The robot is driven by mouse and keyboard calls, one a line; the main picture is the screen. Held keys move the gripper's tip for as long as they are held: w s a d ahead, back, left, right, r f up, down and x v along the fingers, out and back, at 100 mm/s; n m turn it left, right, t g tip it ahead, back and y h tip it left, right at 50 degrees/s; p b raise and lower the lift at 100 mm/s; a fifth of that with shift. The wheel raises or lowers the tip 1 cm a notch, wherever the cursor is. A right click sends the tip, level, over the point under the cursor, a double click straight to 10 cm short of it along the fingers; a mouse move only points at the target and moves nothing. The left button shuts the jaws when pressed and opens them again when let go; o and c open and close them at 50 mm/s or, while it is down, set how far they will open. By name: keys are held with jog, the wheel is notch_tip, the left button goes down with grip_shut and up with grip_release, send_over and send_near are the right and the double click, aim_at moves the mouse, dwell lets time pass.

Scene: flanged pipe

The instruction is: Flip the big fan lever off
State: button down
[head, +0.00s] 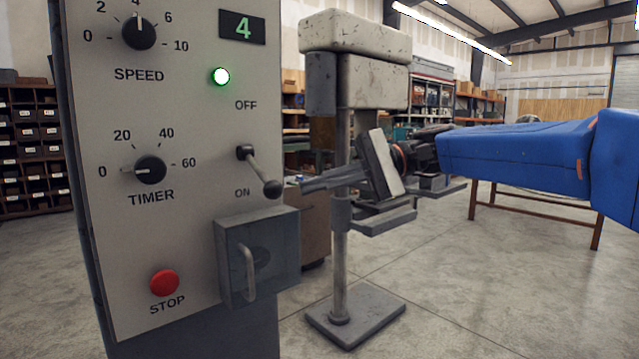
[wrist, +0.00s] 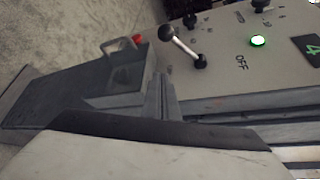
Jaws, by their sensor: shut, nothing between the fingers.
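The lever (head: 259,170) is a metal rod with a dark ball knob on the grey control panel (head: 205,120). It tilts down toward the ON label, its knob standing out from the panel. OFF is printed above it. In the wrist view the lever (wrist: 183,47) is near the top middle, beside the OFF label. My gripper (head: 302,186) is shut and empty. Its fingertips point left at the panel, close to the right of the knob. I cannot tell whether they touch it. In the wrist view the fingers (wrist: 160,88) show below the lever with a visible gap.
A lit green lamp (head: 220,76) and a display reading 4 (head: 242,27) are above the lever. A grey box with a handle (head: 257,256) juts out just below it. A red STOP button (head: 164,282) is lower left. A drill press (head: 352,160) stands behind my gripper.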

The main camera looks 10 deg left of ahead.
aim_at(280, 195)
jog(key=x, duration=0.7)
jog(key=shift+s+r, duration=0.1)
jog(key=shift+s+d+r, duration=0.4)
jog(key=shift+s+d, duration=0.05)
jog(key=shift+s, duration=0.25)
jog(key=shift+s+d+r, duration=0.45)
jog(key=shift+s, duration=0.25)
jog(key=shift+r, duration=0.1)
